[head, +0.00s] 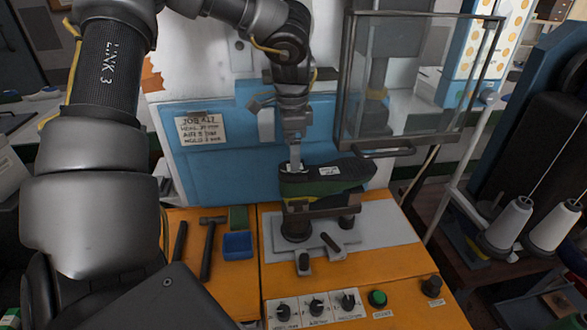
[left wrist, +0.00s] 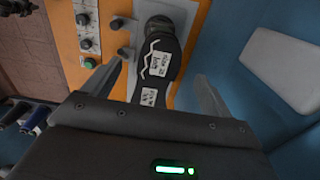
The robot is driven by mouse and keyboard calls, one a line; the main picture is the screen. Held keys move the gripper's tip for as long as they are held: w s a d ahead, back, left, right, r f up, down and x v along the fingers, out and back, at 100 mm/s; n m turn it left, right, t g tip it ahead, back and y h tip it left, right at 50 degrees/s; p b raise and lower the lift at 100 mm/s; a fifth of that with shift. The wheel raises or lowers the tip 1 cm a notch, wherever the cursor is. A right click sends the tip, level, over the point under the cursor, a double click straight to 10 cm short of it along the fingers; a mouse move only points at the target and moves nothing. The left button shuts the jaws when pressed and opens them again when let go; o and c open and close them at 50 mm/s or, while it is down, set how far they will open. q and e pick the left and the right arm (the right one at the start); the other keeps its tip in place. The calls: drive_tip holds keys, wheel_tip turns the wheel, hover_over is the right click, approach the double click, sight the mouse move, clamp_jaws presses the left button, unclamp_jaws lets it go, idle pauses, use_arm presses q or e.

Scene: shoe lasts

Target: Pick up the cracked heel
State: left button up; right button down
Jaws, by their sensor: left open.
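A dark shoe-shaped piece (head: 345,173) with a black sole face up and green sides lies on the machine's holder. In the left wrist view, its black face (left wrist: 170,50) carries a white zigzag line, like a crack, and two white labels whose words I cannot read. I cannot tell for sure which end is the cracked heel. My left gripper (head: 293,165) points down over the piece's left end in the head view. The left wrist view shows its fingers (left wrist: 160,72) open, one on each side of the piece. My right gripper is not in view.
A clear guard door (head: 415,85) with a dark frame stands at the back right. A blue panel (head: 225,160) is behind. A hammer (head: 209,245), a blue tray (head: 238,246) and a knob panel (head: 315,307) are on the orange bench. Thread cones (head: 508,222) stand at right.

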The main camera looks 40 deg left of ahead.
use_arm(q)
wheel_tip(320, 180, down, 5)
drive_tip(key=shift+w+a+r+p, duration=0.1)
drive_tip(key=shift+w+p, duration=0.05)
drive_tip(key=shift+p, duration=1)
drive_tip(key=shift+r, duration=0.1)
drive_tip(key=shift+c, duration=0.9)
drive_tip(key=c, duration=0.9)
drive_tip(key=shift+r+b, duration=0.4)
drive_tip(key=shift+r, duration=0.1)
wheel_tip(320, 180, up, 9)
drive_tip(key=b, duration=0.2)
